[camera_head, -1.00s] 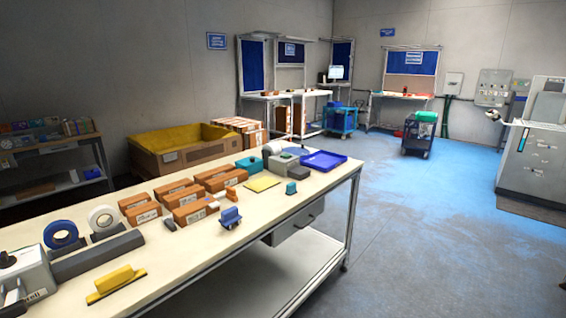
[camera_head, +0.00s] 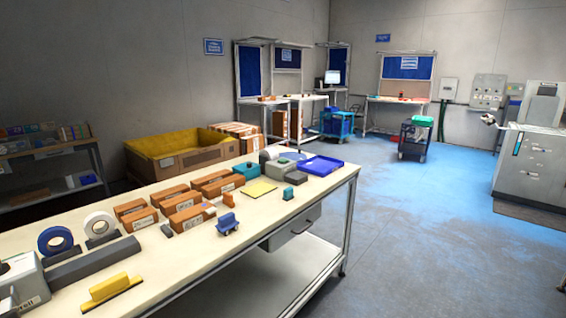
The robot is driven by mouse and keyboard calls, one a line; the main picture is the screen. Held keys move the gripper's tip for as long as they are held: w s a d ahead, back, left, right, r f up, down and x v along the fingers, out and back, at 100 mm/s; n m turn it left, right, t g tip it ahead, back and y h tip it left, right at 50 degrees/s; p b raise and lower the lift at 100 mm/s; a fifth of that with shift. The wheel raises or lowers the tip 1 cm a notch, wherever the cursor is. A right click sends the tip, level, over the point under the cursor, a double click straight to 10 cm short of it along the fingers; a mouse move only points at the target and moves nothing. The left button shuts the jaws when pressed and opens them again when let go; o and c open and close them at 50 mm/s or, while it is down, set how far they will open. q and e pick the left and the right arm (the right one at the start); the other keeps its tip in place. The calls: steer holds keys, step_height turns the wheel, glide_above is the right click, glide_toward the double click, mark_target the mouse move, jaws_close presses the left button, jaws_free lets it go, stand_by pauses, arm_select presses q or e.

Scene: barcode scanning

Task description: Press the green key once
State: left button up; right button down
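I cannot make out a green key in the head view. A large grey machine (camera_head: 530,165) stands at the far right with a sloped top and small markings on its front, too small to read as keys. A white boxy device (camera_head: 27,284) is cut off at the lower left on the near table. Neither of my grippers is in view.
A long table (camera_head: 190,262) holds brown boxes (camera_head: 180,202), tape rolls (camera_head: 55,240), a yellow block (camera_head: 110,287) and a blue tray (camera_head: 321,165). A dark cart (camera_head: 412,143) carries a green item (camera_head: 422,121). The floor (camera_head: 430,240) right of the table is clear.

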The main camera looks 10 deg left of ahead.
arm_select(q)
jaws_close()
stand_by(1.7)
